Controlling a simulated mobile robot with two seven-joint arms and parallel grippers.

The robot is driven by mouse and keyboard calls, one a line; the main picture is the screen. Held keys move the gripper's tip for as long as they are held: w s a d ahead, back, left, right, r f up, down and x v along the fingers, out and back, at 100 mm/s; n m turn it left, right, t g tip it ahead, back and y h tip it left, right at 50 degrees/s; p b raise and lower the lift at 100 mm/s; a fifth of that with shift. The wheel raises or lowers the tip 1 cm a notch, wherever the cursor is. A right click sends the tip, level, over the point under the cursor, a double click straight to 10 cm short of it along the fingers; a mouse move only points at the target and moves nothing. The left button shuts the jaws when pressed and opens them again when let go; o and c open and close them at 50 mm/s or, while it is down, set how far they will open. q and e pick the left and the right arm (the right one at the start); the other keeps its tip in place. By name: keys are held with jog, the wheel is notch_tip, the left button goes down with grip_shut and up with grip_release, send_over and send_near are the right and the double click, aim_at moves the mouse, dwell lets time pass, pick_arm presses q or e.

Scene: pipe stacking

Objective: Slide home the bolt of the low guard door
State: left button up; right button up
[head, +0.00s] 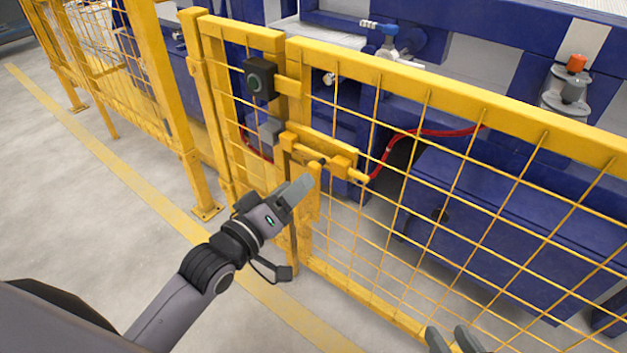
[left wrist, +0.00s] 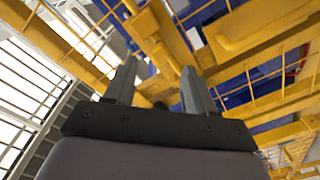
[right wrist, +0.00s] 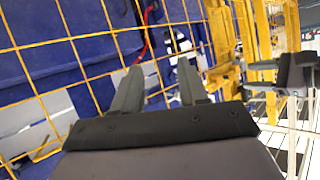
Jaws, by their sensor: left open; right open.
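The low guard door (head: 455,215) is a yellow frame with wire mesh, hinged beside a narrower yellow mesh panel (head: 236,112). The yellow bolt assembly (head: 345,170) sits on a plate near the door's left edge, its knob end pointing right and slightly down. I cannot tell how far the bolt is drawn. My left gripper (head: 299,188) is open and empty, just below and left of the bolt; in the left wrist view its fingers (left wrist: 160,82) stand apart below yellow bars. My right gripper (head: 453,340) is open and empty, low before the mesh; its fingers also show in the right wrist view (right wrist: 158,78).
Blue machinery (head: 490,215) and a red hose (head: 430,132) lie behind the mesh. The grey floor (head: 90,190) with a yellow stripe is clear at the left.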

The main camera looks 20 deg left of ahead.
aim_at(310, 171)
pick_arm(q)
jog(key=shift+b+x, duration=1)
jog(key=shift+x, duration=2.45)
pick_arm(e)
jog(key=shift+w+a+f+y, duration=0.15)
jog(key=shift+a+y, duration=0.1)
jog(key=shift+a, duration=0.15)
jog(key=shift+w+a+f+y, duration=0.15)
jog(key=shift+a+y, duration=0.1)
jog(key=shift+a, duration=0.15)
pick_arm(q)
grip_shut()
pick_arm(e)
jog(key=shift+r, duration=0.1)
